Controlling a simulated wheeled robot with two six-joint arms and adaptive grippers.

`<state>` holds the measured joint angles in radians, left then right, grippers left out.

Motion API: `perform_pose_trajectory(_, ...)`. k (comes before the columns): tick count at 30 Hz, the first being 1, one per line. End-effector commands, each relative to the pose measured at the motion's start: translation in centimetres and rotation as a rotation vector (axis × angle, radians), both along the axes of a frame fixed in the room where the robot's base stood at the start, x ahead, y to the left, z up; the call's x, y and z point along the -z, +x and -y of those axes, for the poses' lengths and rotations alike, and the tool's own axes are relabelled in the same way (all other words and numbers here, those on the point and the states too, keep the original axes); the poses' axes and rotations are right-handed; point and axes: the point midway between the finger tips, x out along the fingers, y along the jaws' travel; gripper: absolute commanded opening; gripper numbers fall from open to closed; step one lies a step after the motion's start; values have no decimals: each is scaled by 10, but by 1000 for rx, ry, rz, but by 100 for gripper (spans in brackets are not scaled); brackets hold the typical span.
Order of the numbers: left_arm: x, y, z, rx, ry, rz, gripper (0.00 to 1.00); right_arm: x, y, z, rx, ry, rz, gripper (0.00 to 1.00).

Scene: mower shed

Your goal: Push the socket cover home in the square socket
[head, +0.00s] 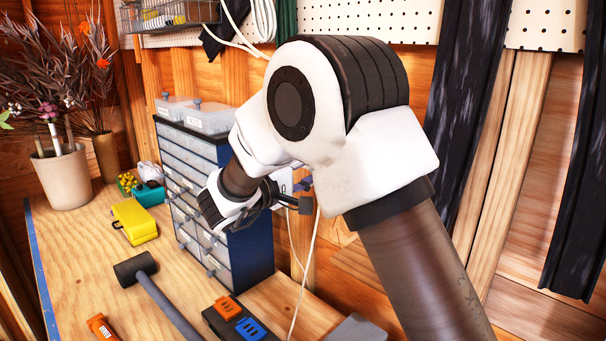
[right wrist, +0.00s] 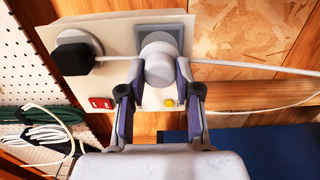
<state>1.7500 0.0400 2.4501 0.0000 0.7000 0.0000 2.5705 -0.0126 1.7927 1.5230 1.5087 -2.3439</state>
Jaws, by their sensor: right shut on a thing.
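The socket cover (right wrist: 159,66) is white and round with a knob, in the right wrist view. My right gripper (right wrist: 160,75) is shut on its knob, one finger on each side. The cover overlaps the lower middle of the grey square socket (right wrist: 174,30) on a pale wall panel (right wrist: 120,33). I cannot tell whether it touches the socket or stands off it. In the head view my right arm hides most of the panel, and the right gripper (head: 304,195) shows small beside the drawer cabinet. The cover is not clear there. My left gripper is not in view.
A black plug (right wrist: 75,55) sits left of the square socket, with a red switch (right wrist: 100,103) below. A white cord (right wrist: 250,66) crosses the panel near the cover.

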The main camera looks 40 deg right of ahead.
Motion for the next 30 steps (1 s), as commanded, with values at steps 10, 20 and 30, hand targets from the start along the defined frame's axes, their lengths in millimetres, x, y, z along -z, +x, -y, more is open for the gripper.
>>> perform_pose_trajectory(10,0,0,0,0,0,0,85,0,2,20,1,0,0,0)
perform_pose_trajectory(20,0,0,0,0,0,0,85,0,2,20,0,-1,0,0)
perform_pose_trajectory(30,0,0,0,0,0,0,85,0,1,20,0,-1,0,0)
